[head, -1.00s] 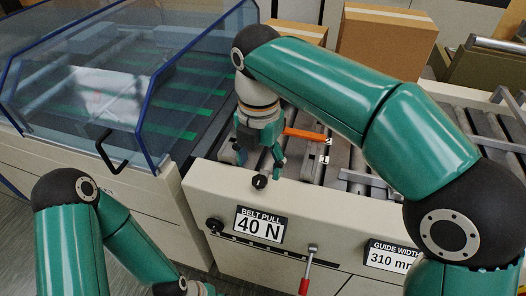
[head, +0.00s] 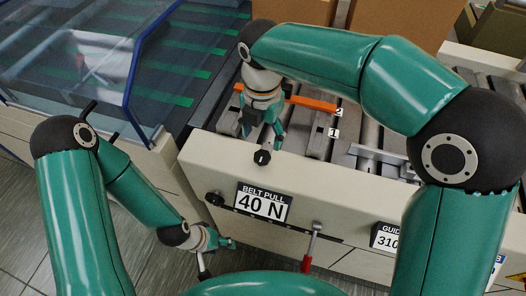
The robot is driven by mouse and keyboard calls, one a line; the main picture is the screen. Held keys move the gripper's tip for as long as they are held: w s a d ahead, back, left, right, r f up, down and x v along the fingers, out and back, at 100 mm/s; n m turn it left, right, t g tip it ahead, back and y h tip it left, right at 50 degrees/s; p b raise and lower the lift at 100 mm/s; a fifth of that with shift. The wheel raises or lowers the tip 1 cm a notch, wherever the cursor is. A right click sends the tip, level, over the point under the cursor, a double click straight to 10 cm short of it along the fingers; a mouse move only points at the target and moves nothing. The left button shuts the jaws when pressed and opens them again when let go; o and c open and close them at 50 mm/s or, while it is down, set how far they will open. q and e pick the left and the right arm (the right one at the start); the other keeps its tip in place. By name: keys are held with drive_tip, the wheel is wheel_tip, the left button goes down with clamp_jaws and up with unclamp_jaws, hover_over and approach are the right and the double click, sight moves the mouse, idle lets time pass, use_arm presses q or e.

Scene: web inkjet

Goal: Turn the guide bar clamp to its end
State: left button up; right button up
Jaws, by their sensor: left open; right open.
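An orange guide bar (head: 312,103) lies across the rollers, near tags marked 1 and 2. A black knob (head: 262,157) with a white mark stands at the top edge of the beige front panel. A lever with a red handle (head: 307,264) hangs lower on that panel. No label shows which of these is the clamp. My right gripper (head: 263,134) is open, pointing down just behind and above the black knob; I cannot tell whether it touches. My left gripper (head: 218,257) is open and empty, low in front of the panel, left of the red handle.
The panel carries a "BELT PULL 40 N" sign (head: 263,203), another black knob (head: 215,199) and a partly hidden guide width sign (head: 385,238). A clear blue-edged cover (head: 75,50) stands at the left. Cardboard boxes (head: 400,25) stand behind the rollers.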

sight(263, 157)
wheel_tip(263, 157, down, 8)
drive_tip(key=shift+s+r, duration=0.1)
drive_tip(key=shift+c, duration=0.2)
drive_tip(key=c, duration=1)
drive_tip(key=shift+d, duration=0.2)
drive_tip(key=shift+c, duration=0.5)
drive_tip(key=shift+a, duration=0.15)
